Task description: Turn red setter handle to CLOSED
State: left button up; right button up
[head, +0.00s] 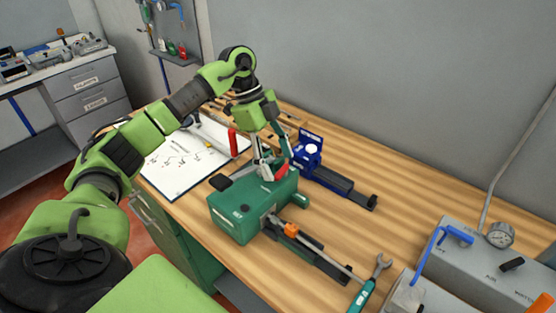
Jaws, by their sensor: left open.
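The green setter box (238,220) stands on the wooden bench, with a small white label on its front face. A red part that looks like the setter handle (281,173) shows on top of the box, partly hidden by my fingers. My left gripper (271,167) comes down from above, open, with its fingers around or just beside this red part. I cannot tell whether they touch it. The position marks of the handle are too small to read. My right gripper is not in view.
A blue vise-like device (307,150) stands close behind the gripper. A bar with an orange block (291,229) runs from the box. A wrench (370,282) lies at the front. A grey gauge box (480,262) stands at right. An open white sheet (188,160) lies at left.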

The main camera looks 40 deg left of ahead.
pick_arm(q)
jog(key=shift+d+f, duration=0.2)
jog(key=shift+f, duration=0.35)
jog(key=c, duration=1.1)
jog(key=shift+w+r+m+p, duration=0.1)
jog(key=shift+r+m+p, duration=0.15)
jog(key=shift+m+p, duration=0.4)
jog(key=shift+a+f+m+g+p, duration=0.15)
jog(key=shift+f+m+g+p, duration=0.05)
jog(key=shift+m+g+p, duration=0.2)
jog(key=o, duration=1.1)
